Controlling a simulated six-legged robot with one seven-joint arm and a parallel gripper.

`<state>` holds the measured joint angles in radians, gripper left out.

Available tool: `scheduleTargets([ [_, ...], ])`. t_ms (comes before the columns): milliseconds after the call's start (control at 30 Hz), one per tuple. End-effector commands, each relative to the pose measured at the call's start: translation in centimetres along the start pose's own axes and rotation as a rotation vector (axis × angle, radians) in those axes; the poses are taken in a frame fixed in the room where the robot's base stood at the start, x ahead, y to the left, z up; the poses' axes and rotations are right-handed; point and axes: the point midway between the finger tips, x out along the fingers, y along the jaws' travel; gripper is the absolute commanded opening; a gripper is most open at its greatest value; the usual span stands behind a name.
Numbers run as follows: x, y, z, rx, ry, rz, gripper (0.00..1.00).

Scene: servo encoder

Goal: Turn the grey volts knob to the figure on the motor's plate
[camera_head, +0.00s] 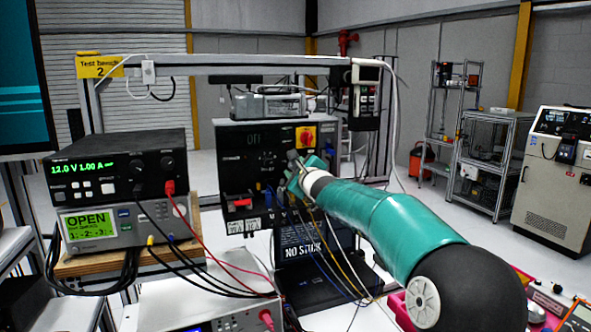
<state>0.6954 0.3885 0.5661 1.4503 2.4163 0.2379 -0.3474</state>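A black bench power supply (115,163) sits at the left on top of a grey meter, its green display reading 12.0 V 1.00 A. Two dark round knobs show at its upper right, a left one (138,164) and a right one (167,162); their labels are too small to read. I cannot pick out the motor or its plate. My gripper (297,166) is at the end of my teal arm, in front of a dark control panel (235,150) and well to the right of the supply. Its fingers are small and partly hidden, so their opening is unclear.
The grey meter (97,225) below the supply reads OPEN. Red, black, blue and yellow leads hang in front of the supply and panel. A white instrument (205,305) stands at the lower front. A bench frame (230,62) spans overhead, with a hanging pendant (365,95).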

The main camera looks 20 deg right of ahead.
Motion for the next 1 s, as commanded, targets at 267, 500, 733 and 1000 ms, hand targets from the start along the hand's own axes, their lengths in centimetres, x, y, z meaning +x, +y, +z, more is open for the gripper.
scheduleTargets([
  [267, -0.02, 0.00, -0.01, 0.001, 0.000, 0.000, 0.00],
  [500, -0.01, 0.02, 0.01, 0.036, 0.000, 0.000, 0.00],
  [733, -0.01, 0.00, -0.03, 0.150, 0.001, 0.000, 0.00],
  [1000, 0.00, -0.01, -0.01, 0.363, 0.000, 0.001, 0.00],
])
